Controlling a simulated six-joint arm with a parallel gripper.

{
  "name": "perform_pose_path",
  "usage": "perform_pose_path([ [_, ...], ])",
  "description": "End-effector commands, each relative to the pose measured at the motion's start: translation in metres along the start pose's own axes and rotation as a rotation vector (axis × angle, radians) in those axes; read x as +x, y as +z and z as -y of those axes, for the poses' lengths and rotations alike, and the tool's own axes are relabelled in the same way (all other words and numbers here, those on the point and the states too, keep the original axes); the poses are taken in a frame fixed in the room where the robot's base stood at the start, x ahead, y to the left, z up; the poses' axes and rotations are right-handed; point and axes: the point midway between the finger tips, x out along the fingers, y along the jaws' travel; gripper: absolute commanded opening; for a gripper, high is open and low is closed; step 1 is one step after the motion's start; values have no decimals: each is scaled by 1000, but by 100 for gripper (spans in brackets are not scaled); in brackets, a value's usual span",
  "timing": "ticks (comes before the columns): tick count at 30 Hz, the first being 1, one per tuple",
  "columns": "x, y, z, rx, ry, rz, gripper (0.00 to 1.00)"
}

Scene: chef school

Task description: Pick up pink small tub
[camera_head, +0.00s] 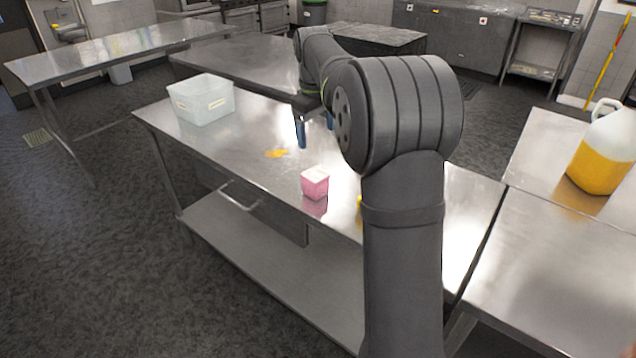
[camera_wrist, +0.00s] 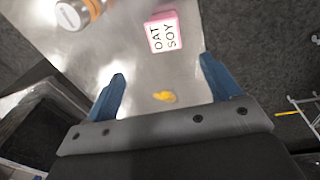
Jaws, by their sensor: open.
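The pink small tub (camera_head: 315,183) stands upright on the steel table near its front edge in the head view. It has a pale lid, and in the wrist view the tub (camera_wrist: 165,32) shows the words "OAT SOY" on top. My gripper (camera_head: 315,133) is above the table, farther back than the tub, with its blue fingers apart. In the wrist view my gripper (camera_wrist: 160,85) is open and empty, and the tub lies beyond the fingertips, apart from them.
A yellow patch (camera_head: 277,153) lies on the table and shows between the fingers in the wrist view. A clear plastic bin (camera_head: 203,100) stands at the table's far left. A jar with a white lid (camera_wrist: 72,14) is near the tub. A large yellow jug (camera_head: 602,155) stands right.

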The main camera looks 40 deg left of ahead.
Motion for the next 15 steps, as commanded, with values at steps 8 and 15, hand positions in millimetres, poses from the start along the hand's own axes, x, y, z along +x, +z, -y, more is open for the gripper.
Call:
perform_pose_path([
  [8,6,-6,-17,34,-102,57,82],
  [15,48,-3,-12,35,-107,61,82],
])
